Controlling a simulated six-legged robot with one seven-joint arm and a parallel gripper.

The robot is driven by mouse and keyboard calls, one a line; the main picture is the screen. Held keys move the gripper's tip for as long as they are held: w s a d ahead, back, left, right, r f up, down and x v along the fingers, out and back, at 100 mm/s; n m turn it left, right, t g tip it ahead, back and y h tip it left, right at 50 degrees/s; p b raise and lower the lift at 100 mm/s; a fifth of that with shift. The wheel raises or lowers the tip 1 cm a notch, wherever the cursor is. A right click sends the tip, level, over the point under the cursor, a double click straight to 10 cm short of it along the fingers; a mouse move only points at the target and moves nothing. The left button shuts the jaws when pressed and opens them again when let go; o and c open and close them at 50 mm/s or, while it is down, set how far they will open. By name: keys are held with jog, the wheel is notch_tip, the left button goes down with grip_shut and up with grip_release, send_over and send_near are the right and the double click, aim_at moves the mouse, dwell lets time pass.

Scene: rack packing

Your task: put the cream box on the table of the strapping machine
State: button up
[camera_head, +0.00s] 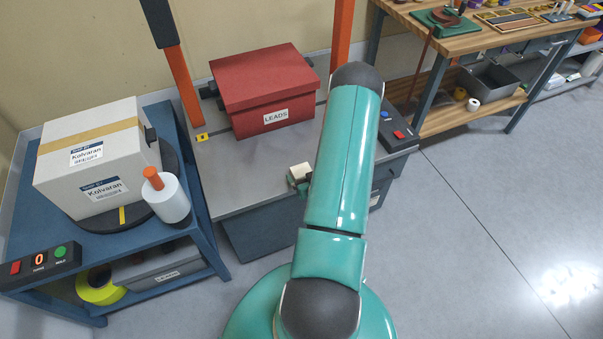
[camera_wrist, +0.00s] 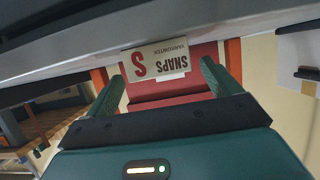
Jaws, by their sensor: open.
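The small cream box (camera_head: 299,172) is at the near edge of the strapping machine's grey table (camera_head: 228,180), beside my arm. In the wrist view the cream box (camera_wrist: 157,60) shows a face marked SNAPS with a red S, upside down. It seems to rest on the grey surface that crosses the top of that view. My gripper (camera_wrist: 162,74) is open, with one green finger on each side of the box and a visible gap on the right. In the head view the gripper is mostly hidden behind my arm.
A red box (camera_head: 263,92) marked LEADS stands at the back of the grey table, between orange posts (camera_head: 183,88). A blue bench (camera_head: 190,150) at left bears a white Kolvaran carton (camera_head: 92,160). A button panel (camera_head: 397,128) is at right. Grey tabletop is clear left of the cream box.

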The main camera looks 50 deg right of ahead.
aim_at(300, 168)
jog(key=x, duration=0.5)
jog(key=shift+a, duration=0.1)
jog(key=shift+s, duration=0.1)
jog(key=c, duration=1.2)
jog(key=shift+r, duration=0.4)
